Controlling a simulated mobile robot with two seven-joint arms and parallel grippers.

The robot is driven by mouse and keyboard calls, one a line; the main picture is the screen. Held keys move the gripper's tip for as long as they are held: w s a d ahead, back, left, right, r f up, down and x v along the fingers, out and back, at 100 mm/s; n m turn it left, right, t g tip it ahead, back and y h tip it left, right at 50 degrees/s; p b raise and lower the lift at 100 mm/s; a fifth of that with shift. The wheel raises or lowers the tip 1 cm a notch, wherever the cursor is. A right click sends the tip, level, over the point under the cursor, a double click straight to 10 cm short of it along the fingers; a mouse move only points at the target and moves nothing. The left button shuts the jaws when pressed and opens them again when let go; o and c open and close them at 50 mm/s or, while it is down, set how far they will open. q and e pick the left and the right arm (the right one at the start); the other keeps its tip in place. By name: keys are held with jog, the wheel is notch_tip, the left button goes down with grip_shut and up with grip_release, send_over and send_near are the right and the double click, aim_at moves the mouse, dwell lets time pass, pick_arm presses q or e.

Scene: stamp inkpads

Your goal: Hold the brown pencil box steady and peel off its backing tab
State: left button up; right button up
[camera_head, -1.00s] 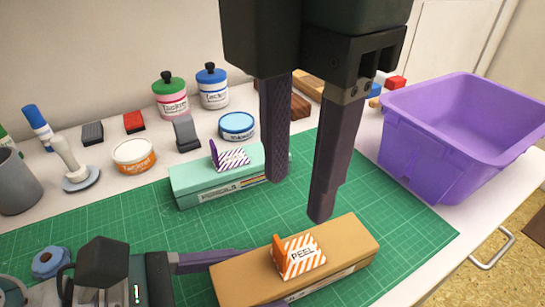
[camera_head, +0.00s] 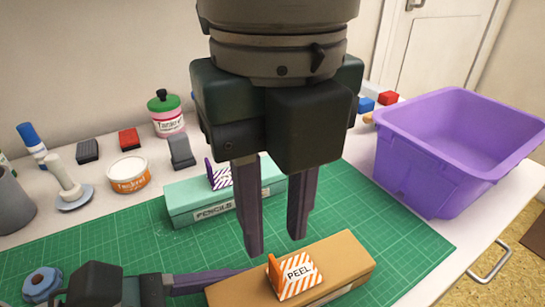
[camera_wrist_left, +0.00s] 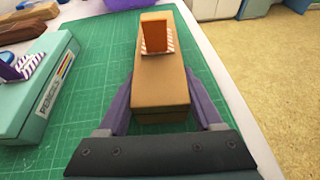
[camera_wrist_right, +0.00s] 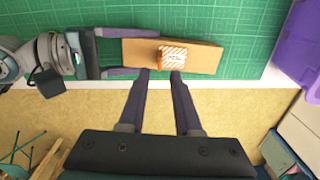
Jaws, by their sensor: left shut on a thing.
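The brown pencil box (camera_head: 345,255) lies on the green cutting mat at the front. An orange-and-white striped PEEL label (camera_head: 299,276) with an upright orange tab (camera_head: 273,273) sits on its top. In the left wrist view the tab (camera_wrist_left: 155,35) stands up on the box (camera_wrist_left: 160,90). My left gripper (camera_wrist_left: 160,110) is shut on the box's near end, a finger along each side. My right gripper (camera_head: 275,245) is open and empty, pointing down above and behind the tab.
A teal pencil box (camera_head: 190,205) with a purple tab (camera_head: 218,175) lies behind on the mat (camera_head: 110,240). A purple bin (camera_head: 450,160) stands at the right. Tins, inkpads and a stamp (camera_head: 68,185) line the back. The mat between box and bin is clear.

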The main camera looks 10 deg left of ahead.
aim_at(275, 266)
jog(key=shift+f, duration=3.6)
grip_shut()
jog(key=shift+s+f, duration=0.1)
